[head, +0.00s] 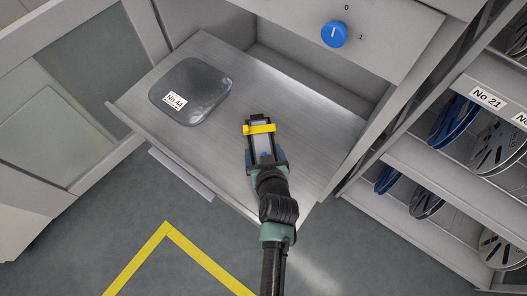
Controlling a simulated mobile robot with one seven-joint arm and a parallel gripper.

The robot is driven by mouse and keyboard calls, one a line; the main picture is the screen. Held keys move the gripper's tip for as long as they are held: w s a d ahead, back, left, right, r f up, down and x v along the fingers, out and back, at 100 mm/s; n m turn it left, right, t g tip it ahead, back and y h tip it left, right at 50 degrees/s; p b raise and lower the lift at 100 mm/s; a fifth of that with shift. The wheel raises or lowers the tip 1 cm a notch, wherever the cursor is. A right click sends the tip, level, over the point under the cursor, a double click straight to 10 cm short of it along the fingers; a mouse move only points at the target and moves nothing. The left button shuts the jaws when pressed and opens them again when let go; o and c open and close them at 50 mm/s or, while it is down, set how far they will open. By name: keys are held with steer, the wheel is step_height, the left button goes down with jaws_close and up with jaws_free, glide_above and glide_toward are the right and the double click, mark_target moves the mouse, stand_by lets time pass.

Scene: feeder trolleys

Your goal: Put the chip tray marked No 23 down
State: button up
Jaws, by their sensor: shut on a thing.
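My gripper (261,146) reaches out over the right half of a pulled-out metal shelf (215,180). It is shut on a small narrow thing with a yellow band (261,128) across it, which I take to be the chip tray. Its No 23 mark does not show from here. Much of it is hidden by the gripper. I cannot tell whether it touches the shelf or hangs just above it.
A dark, shiny rounded pouch marked No 44 (193,88) lies at the shelf's left back. Bare metal surrounds the gripper. A blue knob (334,34) sits on the panel above. A rack (430,165) with several reels stands at right. Yellow tape (168,228) marks the floor.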

steer(key=shift+f, duration=0.15)
steer(key=o, duration=1.3)
steer(key=shift+c, duration=0.2)
